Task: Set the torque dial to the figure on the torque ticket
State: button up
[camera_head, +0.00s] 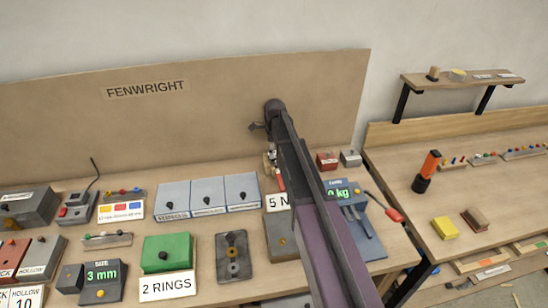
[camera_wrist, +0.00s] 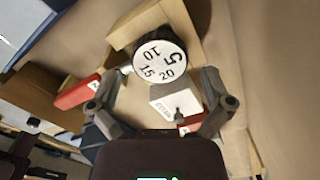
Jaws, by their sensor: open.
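The torque dial (camera_wrist: 160,62) shows in the wrist view as a round white face marked 5, 10, 15 and 20, with a dark rim. My gripper (camera_wrist: 158,82) is open, with one finger on each side below the dial. I cannot tell whether either finger touches it. A white block (camera_wrist: 172,101) with small lettering lies just below the dial. In the head view, a white ticket (camera_head: 278,201) reads "5 N"; my arm hides the rest of it. The dial is hard to make out there, near the end of my arm.
A wooden bracket (camera_wrist: 129,33) stands beside the dial, and a red block (camera_wrist: 76,93) lies left of my gripper. In the head view, blue-grey boxes (camera_head: 207,197) and a green box (camera_head: 166,252) stand left of my arm. A scale (camera_head: 343,191) stands right.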

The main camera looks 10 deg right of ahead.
jog(key=shift+f+b, duration=0.35)
jog(key=shift+f, duration=0.2)
jog(key=c, duration=1)
